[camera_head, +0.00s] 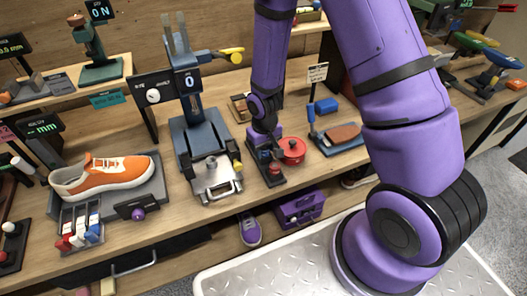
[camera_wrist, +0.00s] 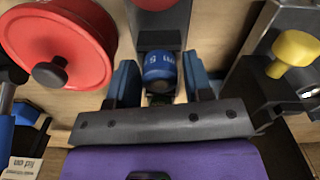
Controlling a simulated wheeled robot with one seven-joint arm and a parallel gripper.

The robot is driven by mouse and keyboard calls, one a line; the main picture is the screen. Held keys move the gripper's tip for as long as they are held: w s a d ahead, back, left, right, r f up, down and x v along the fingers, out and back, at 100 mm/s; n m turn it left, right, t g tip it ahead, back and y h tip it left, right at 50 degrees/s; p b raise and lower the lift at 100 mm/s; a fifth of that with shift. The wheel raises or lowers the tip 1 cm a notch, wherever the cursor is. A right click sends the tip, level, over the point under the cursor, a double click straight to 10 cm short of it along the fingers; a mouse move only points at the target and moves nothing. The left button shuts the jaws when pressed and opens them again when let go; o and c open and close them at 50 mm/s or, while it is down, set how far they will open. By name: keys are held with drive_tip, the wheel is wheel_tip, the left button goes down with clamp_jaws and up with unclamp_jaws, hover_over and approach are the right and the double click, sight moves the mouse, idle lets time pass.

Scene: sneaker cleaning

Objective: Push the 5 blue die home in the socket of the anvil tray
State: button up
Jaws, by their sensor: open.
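The blue die (camera_wrist: 160,66), marked 5, stands in the dark anvil tray (camera_wrist: 165,22) in the wrist view. My gripper (camera_wrist: 160,80) is open, with one finger on each side of the blue die. Small gaps show between the die and both fingers. In the head view my gripper (camera_head: 265,143) points down over the back of the anvil tray (camera_head: 268,183). A red die (camera_wrist: 154,3) sits farther along the tray, at the top edge of the wrist view. The base of the blue die is hidden, so I cannot tell how deep it sits.
A round red lidded pot (camera_head: 291,150) stands close to the right of the tray. The press (camera_head: 190,135) with its yellow knob is close on the left. An orange sneaker (camera_head: 102,176) lies farther left. A board with a brush (camera_head: 343,135) is to the right.

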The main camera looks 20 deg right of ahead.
drive_tip(key=c, duration=0.8)
drive_tip(key=shift+o, duration=0.2)
drive_tip(key=shift+r, duration=0.15)
wheel_tip(320, 180, up, 8)
drive_tip(key=shift+r, duration=0.15)
drive_tip(key=shift+s+r, duration=0.1)
drive_tip(key=shift+r, duration=0.6)
